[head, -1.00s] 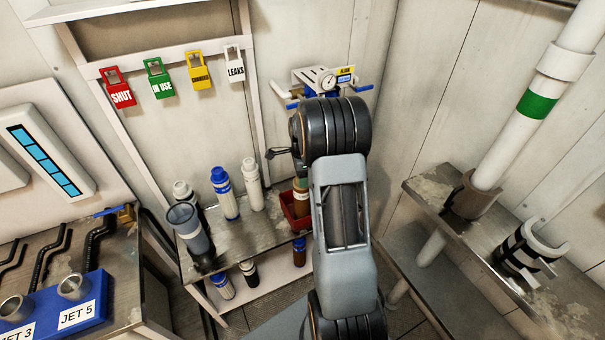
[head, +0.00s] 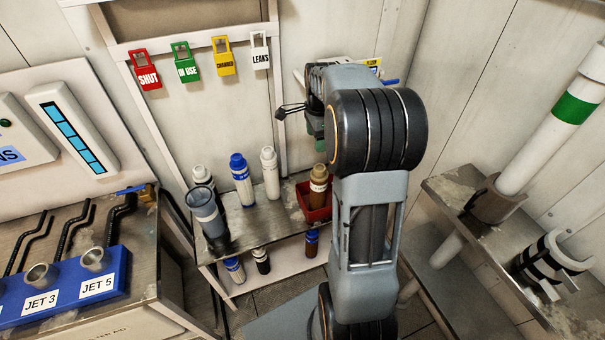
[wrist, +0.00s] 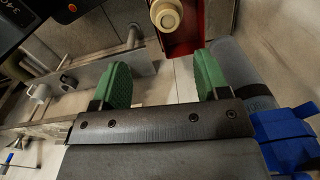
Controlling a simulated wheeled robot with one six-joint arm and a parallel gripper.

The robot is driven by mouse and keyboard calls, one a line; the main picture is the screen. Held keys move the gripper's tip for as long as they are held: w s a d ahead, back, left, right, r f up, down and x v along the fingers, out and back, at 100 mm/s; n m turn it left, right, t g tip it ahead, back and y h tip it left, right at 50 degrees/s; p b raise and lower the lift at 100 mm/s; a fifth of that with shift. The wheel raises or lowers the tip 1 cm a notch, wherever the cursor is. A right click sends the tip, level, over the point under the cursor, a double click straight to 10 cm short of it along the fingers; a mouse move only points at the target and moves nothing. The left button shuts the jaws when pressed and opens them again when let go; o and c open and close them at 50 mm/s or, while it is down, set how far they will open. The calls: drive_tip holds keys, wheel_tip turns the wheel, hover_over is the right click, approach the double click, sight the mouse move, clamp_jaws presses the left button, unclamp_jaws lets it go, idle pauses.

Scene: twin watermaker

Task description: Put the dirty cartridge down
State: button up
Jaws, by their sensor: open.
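The dirty cartridge is a brown bottle (head: 318,186) with a pale cap. It stands in a small red bin (head: 328,213) at the right end of the metal shelf. In the wrist view its cap (wrist: 166,14) shows at the top edge, inside the red bin (wrist: 184,42). My gripper (head: 316,140) is above the cartridge and partly hidden behind my arm. Its green fingers are apart with nothing between them in the wrist view (wrist: 161,80). The cartridge is clear of the fingers.
Beside the bin on the shelf (head: 262,232) stand a white bottle (head: 270,174), a blue-capped bottle (head: 241,182) and a grey cup (head: 205,218). More bottles stand on the lower shelf. Coloured tags (head: 187,62) hang behind. A white pipe (head: 552,125) rises at the right.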

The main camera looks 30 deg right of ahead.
drive_tip(key=s+a+r+n+t, duration=0.1)
drive_tip(key=s+a+n+t, duration=0.2)
drive_tip(key=s+a+n, duration=1.4)
drive_tip(key=a+n, duration=0.1)
drive_tip(key=n, duration=0.2)
drive_tip(key=shift+s+r+n, duration=0.15)
drive_tip(key=shift+s+n, duration=0.05)
drive_tip(key=shift+n, duration=0.2)
